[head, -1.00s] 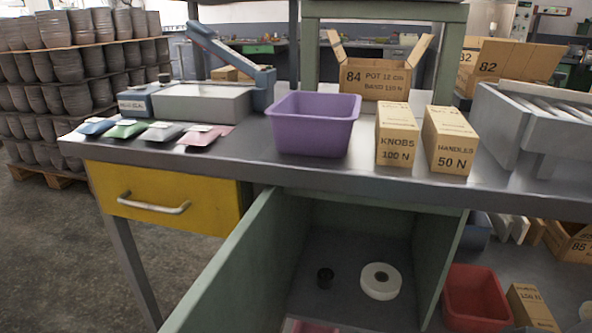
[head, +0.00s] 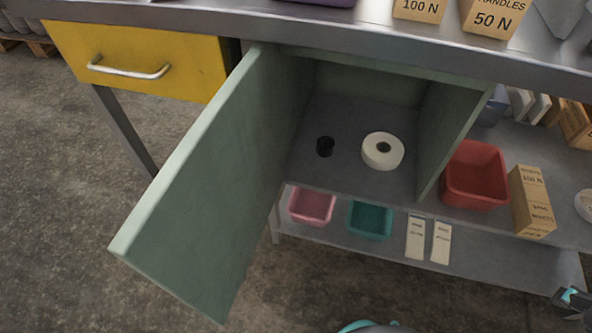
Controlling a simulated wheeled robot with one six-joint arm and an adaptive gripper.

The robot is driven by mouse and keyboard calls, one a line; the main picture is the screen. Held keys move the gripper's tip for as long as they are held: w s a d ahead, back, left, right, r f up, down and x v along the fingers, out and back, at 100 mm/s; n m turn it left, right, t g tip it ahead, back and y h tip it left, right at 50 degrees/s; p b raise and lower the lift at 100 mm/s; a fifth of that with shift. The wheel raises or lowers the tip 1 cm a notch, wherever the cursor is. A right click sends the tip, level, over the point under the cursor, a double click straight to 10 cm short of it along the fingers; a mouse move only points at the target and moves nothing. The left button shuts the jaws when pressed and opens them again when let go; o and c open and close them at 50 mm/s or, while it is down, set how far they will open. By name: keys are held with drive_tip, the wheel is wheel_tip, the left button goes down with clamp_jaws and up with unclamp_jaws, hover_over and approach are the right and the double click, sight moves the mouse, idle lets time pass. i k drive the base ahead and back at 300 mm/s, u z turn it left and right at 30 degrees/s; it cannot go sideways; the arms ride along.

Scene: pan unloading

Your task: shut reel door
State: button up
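The green reel door (head: 205,190) hangs wide open on the left side of the cabinet under the bench, swung out toward me. A small dark part with a light-blue patch, seemingly the end of my arm with my gripper (head: 570,297), is cut off at the lower right edge, far from the door. Its fingers are too small and cropped to read.
A yellow drawer (head: 135,60) with a pale handle is shut left of the door. A red bin (head: 475,177) and a box (head: 531,203) sit on the shelf right of the cabinet. Pink (head: 312,206) and teal (head: 370,220) bins stand below. Floor left of the door is clear.

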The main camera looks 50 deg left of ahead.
sight(195, 232)
drive_tip(key=z, duration=0.55)
drive_tip(key=k, duration=1.55)
drive_tip(key=u, duration=3.1)
drive_tip(key=k, duration=0.9)
drive_tip(key=z, duration=0.8)
drive_tip(key=i, duration=0.5)
drive_tip(key=z, duration=0.05)
